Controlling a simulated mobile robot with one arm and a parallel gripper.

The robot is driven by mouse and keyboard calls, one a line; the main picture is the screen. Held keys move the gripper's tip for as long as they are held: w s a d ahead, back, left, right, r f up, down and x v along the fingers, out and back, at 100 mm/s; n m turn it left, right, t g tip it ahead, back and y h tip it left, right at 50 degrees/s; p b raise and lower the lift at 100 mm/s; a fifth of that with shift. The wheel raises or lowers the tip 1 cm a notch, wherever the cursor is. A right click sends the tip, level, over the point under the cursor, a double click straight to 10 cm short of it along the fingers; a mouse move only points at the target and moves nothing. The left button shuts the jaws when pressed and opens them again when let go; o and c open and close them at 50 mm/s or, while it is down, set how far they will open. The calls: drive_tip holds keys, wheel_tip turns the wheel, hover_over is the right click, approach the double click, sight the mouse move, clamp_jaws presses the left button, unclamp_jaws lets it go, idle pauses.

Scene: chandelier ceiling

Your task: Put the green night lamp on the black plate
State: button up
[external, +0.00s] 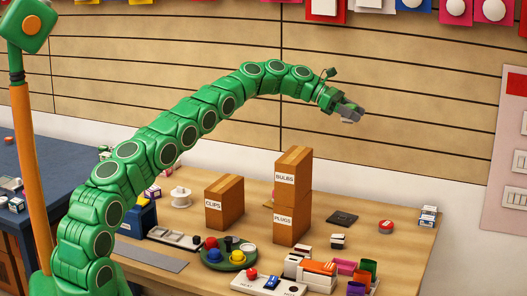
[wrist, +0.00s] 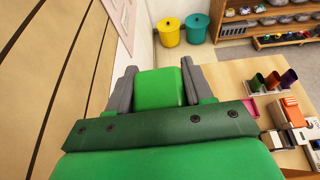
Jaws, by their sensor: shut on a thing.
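My gripper (external: 350,113) is raised high above the right part of the table, near the slatted wall. In the wrist view its two grey fingers (wrist: 158,90) are closed on the sides of a green block-shaped thing, which I take as the green night lamp (wrist: 158,87). In the external view the held thing is too small to make out. The black plate (external: 342,218) is a small dark square lying flat on the table, below my gripper. It cannot be made out in the wrist view.
Stacked boxes marked BULBS (external: 293,166) and PLUGS (external: 292,219) stand left of the plate, with a CLIPS box (external: 224,202) farther left. A red round thing (external: 386,227) lies right of the plate. Colored cups (external: 365,272) and an orange item (external: 317,267) stand in front.

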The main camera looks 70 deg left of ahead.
hover_over(347, 219)
drive_tip(key=shift+f, duration=2.5)
wheel_tip(347, 219, down, 30)
drive_tip(key=shift+r, duration=0.1)
drive_tip(key=o, duration=1)
drive_tip(key=shift+o, duration=0.2)
